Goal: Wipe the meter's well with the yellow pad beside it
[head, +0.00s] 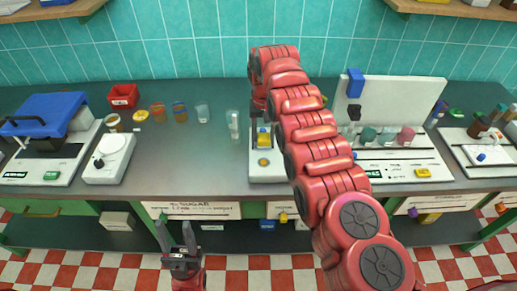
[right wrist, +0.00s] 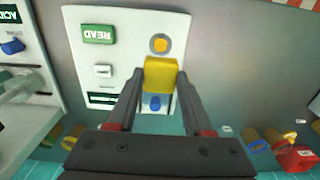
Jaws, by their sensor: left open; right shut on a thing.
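The white meter (head: 259,175) stands on the grey bench in the middle of the head view, partly behind my right arm. It fills the upper middle of the right wrist view (right wrist: 127,50). My right gripper (right wrist: 160,78) is shut on the yellow pad (right wrist: 161,73), above the meter. The pad also shows in the head view (head: 263,139). A round orange spot with a grey ring (right wrist: 159,44) lies just beyond the pad. I cannot tell whether the pad touches the meter. My left gripper (head: 177,237) is open and empty, in front of the bench.
A green READ label (right wrist: 98,34) and a blue knob (right wrist: 155,103) are on the meter. Clear cups (head: 233,124) and a red bin (head: 123,96) stand to its left. A larger white device (head: 395,165) stands to the right.

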